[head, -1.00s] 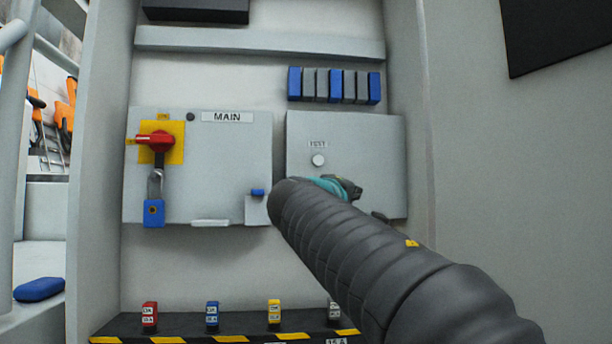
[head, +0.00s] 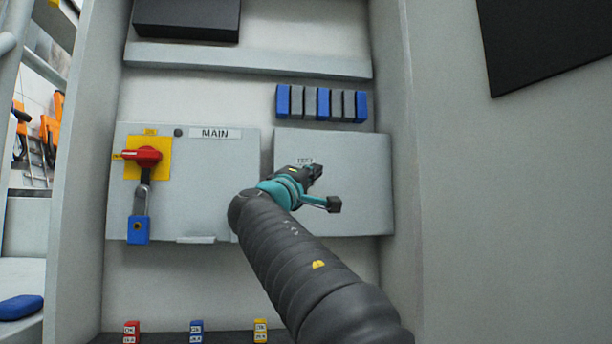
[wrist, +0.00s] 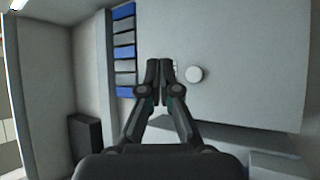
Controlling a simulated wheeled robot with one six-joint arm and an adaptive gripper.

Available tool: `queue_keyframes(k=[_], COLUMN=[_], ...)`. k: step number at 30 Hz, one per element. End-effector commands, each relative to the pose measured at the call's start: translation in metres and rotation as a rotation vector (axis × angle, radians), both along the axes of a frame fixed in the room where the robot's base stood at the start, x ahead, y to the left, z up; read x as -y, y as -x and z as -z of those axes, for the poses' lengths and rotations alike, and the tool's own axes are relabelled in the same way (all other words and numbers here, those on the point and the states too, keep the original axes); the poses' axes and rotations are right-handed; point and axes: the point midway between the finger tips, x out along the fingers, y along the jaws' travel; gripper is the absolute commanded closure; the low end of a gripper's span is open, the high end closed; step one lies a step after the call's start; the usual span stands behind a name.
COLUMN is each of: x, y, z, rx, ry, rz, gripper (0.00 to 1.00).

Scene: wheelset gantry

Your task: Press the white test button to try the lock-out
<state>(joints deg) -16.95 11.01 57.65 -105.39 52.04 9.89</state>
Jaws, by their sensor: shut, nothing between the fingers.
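The white test button (wrist: 194,74) is a round knob on the pale grey right-hand box (head: 350,185). In the wrist view it sits just right of my fingertips, apart from them in the picture. My gripper (wrist: 159,68) is shut with nothing between its fingers. In the head view my gripper (head: 316,171) is in front of the right-hand box, just below the TEST label (head: 304,161), and hides the button. Whether the fingertips touch the box, I cannot tell. On the MAIN box (head: 205,190), a red handle (head: 148,155) sits on a yellow plate, with a blue padlock (head: 139,229) hanging below it.
A row of blue and grey blocks (head: 322,103) is above the right-hand box. A ledge (head: 250,60) runs above, and cabinet side walls stand left and right. Red, blue and yellow tagged items (head: 196,331) stand at the bottom.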

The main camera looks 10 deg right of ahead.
Motion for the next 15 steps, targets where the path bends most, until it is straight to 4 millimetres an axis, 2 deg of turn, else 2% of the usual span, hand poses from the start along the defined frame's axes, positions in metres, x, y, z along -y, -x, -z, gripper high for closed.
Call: queue_keyframes(k=[6,15], x=[0.001,0.0], y=[-0.029,-0.061], z=[-0.004,-0.002], rx=[-0.003,-0.001], ry=[0.002,0.001], rz=[0.002,0.0], gripper=[1.0,1.0])
